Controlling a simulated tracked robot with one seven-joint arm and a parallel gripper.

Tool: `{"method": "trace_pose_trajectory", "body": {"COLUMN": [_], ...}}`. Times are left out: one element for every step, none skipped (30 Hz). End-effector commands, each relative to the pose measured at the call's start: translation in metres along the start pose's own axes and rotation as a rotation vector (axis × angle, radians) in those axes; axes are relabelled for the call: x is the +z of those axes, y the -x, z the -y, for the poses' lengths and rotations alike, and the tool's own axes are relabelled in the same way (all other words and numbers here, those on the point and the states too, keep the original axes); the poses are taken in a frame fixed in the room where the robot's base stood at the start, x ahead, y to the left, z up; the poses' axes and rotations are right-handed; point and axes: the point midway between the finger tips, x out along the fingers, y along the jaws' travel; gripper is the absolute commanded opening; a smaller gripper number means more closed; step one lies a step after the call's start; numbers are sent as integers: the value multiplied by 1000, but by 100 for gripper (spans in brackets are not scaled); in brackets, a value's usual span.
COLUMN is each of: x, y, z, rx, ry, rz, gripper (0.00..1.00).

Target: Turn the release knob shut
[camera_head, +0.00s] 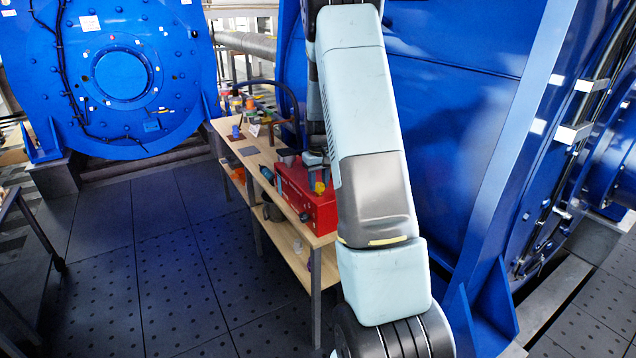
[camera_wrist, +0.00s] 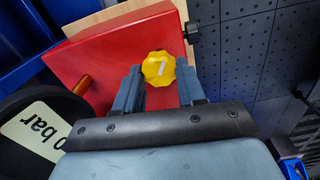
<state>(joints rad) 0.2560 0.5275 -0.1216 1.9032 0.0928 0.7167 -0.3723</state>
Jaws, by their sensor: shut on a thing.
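The release knob (camera_wrist: 158,68) is yellow and lobed, with a white line on its face that stands nearly upright, slightly tilted, in the wrist view. It sits on a red box (camera_wrist: 100,58). My gripper (camera_wrist: 160,80) is shut on the knob, one dark finger on each side. In the head view the red box (camera_head: 310,208) stands on the near end of a wooden bench, and a bit of the yellow knob (camera_head: 319,187) shows beside my arm. My arm hides the box's right part there.
The wooden bench (camera_head: 255,158) carries small parts and tools farther back. A black knob (camera_wrist: 192,32) and an orange-brown rod (camera_wrist: 82,85) stick out of the box. A dark round gauge marked "0 bar" (camera_wrist: 38,130) is close at left. Large blue machine housings flank the bench.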

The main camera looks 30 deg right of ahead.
Motion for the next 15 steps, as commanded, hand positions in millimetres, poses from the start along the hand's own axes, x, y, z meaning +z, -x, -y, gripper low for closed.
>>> {"method": "trace_pose_trajectory", "body": {"x": [-1, -1, -1, -1, -1, -1, -1, -1, -1, -1, -1, -1, -1, -1, -1], "y": [1, 1, 1, 1, 1, 1, 1, 1, 1, 1, 1, 1, 1, 1, 1], "z": [0, 0, 0, 0, 0, 0, 0, 0, 0, 0, 0, 0, -1, -1, -1], "rx": [2, 1, 1, 1, 1, 1, 1, 1, 1, 1, 1, 1, 1, 1, 1], "ry": [-41, -69, -108, -137, -166, -203, -232, -260, -298, -326, -355, -392, -421, -450, -488], "rz": [-3, -3, -3, -3, -3, -3, -3, -3, -3, -3, -3, -3, -3, -3, -3], "gripper": [9, 9, 9, 9, 9, 9, 9, 9, 9, 9, 9, 9, 9, 9, 9]}}
